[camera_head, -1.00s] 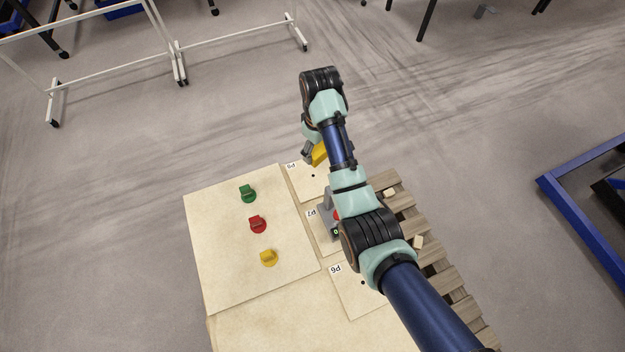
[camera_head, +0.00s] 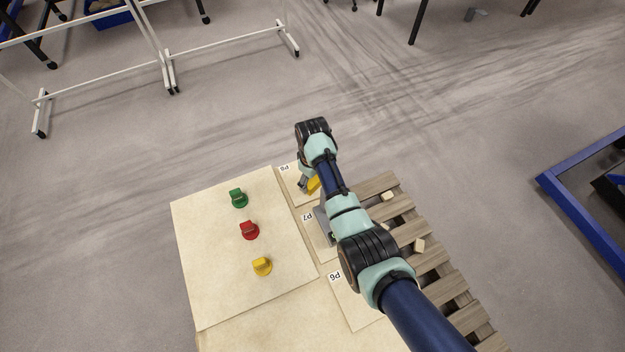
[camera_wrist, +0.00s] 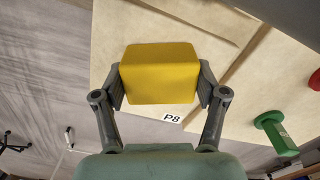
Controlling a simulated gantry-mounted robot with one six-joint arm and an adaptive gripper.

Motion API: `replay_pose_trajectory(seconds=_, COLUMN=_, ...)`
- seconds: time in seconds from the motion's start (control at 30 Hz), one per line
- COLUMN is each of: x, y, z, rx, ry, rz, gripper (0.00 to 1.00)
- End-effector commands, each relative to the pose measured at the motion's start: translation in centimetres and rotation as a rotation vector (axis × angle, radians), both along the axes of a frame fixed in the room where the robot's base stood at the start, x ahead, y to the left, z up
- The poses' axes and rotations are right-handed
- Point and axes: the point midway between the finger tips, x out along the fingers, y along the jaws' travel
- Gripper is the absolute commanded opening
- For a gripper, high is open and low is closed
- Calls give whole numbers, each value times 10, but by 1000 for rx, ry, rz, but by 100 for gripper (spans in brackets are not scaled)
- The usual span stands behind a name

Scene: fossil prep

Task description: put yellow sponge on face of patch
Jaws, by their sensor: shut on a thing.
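My gripper (camera_wrist: 160,85) is shut on the yellow sponge (camera_wrist: 158,72), a yellow block held between both fingers in the wrist view. In the head view the sponge (camera_head: 313,184) shows in part beside my arm, over the patch labelled P8 (camera_head: 287,180). In the wrist view the P8 patch (camera_wrist: 190,30) lies behind the sponge, its label just below the sponge. I cannot tell whether the sponge touches the patch. The patch labelled P7 (camera_head: 312,232) and the patch labelled P6 (camera_head: 345,300) lie nearer in the head view, partly hidden by my arm.
A pale board (camera_head: 210,265) left of the patches carries a green knob-like piece (camera_head: 238,198), a red one (camera_head: 249,230) and a yellow one (camera_head: 262,266). A grey object (camera_head: 322,226) stands at P7 beside my arm. Wooden slats with small blocks (camera_head: 419,245) lie to the right.

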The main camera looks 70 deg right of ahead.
Motion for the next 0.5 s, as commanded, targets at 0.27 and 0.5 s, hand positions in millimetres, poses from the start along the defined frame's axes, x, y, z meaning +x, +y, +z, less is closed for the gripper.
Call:
replay_pose_trajectory(seconds=0.27, x=0, y=0, z=-2, rx=0, ry=-1, rz=0, gripper=75)
replay_pose_trajectory(seconds=0.5, x=0, y=0, z=-1, rx=0, ry=0, rz=0, gripper=97)
